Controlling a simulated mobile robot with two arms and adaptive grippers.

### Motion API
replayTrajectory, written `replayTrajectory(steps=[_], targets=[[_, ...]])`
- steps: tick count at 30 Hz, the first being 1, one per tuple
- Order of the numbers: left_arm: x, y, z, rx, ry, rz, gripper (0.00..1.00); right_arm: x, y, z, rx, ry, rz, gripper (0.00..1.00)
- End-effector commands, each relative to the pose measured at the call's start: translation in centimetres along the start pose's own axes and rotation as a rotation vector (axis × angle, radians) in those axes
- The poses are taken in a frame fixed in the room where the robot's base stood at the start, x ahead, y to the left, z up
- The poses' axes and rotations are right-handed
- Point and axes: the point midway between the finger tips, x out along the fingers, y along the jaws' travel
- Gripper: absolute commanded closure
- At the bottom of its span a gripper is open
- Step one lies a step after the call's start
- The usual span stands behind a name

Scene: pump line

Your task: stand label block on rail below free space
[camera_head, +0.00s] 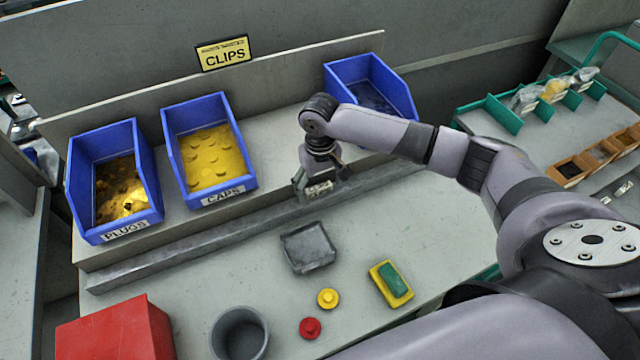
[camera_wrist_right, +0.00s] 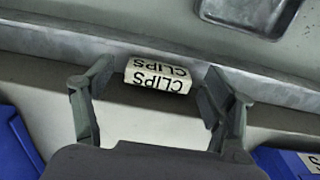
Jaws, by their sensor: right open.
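The label block (camera_head: 319,187) is small and white and reads CLIPS. In the right wrist view the block (camera_wrist_right: 157,76) sits at the grey metal rail (camera_wrist_right: 60,42), upside down in the picture, between the spread fingers. My right gripper (camera_head: 321,181) is open around it, with gaps on both sides in the wrist view. The rail (camera_head: 200,243) runs along the front of the raised shelf. The free space (camera_head: 275,135) lies between the CAPS bin (camera_head: 165,150) and the right blue bin (camera_head: 407,90). The block is below its right part. My left gripper is out of view.
A PLUGS bin (camera_head: 72,190) stands at left. A yellow CLIPS sign (camera_head: 223,53) is on the back panel. In front lie a grey tray (camera_head: 308,248), red box (camera_head: 115,335), grey cup (camera_head: 238,335), red and yellow caps, and a yellow-green block (camera_head: 391,283).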

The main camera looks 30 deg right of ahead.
Motion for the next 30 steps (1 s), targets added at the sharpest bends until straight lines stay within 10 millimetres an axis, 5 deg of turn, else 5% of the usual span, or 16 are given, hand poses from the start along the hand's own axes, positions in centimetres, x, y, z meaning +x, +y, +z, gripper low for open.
replayTrajectory(steps=[8,21,30], targets=[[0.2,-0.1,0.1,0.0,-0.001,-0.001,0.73,-0.9,0.0,-0.1,0.001,0.004,-0.001,0.22],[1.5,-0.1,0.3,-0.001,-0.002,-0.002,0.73,-9.6,0.0,-0.1,0.0,0.004,-0.002,0.22],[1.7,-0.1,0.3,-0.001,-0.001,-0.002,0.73,-12.2,0.0,0.0,0.0,0.0,-0.001,0.22]])
